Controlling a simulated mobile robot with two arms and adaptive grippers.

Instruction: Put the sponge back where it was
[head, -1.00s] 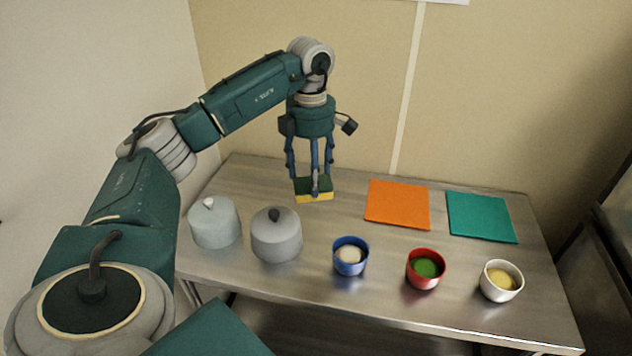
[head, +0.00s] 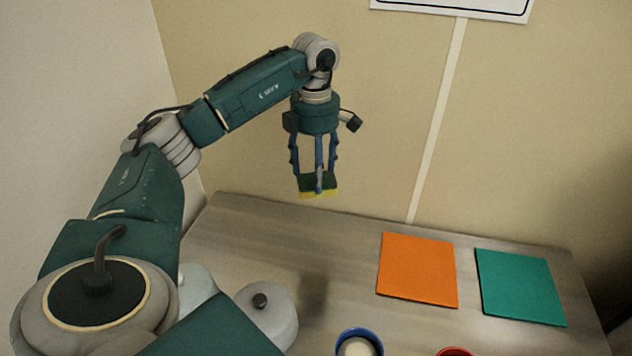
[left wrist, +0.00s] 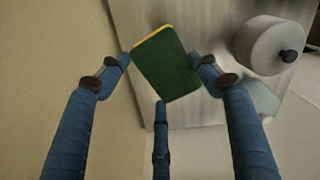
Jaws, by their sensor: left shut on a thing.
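The sponge (head: 332,193) is a small block, dark green on top and yellow below. My left gripper (head: 318,180) is shut on it and holds it in front of the back wall, above the far edge of the table. In the left wrist view the sponge (left wrist: 168,68) sits between the blue fingers, green face toward the camera, with a yellow edge. Its underside is hidden. An orange mat (head: 418,270) and a teal mat (head: 521,287) lie flat and empty on the table, right of the gripper. My right gripper is not in view.
The metal table (head: 345,235) stands against the wall. Two lidded pots, a grey one (head: 272,312) and a paler one (head: 196,288), stand at the front left. A blue bowl (head: 359,335) and a red bowl (head: 455,351) show at the bottom edge. The table's back left is clear.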

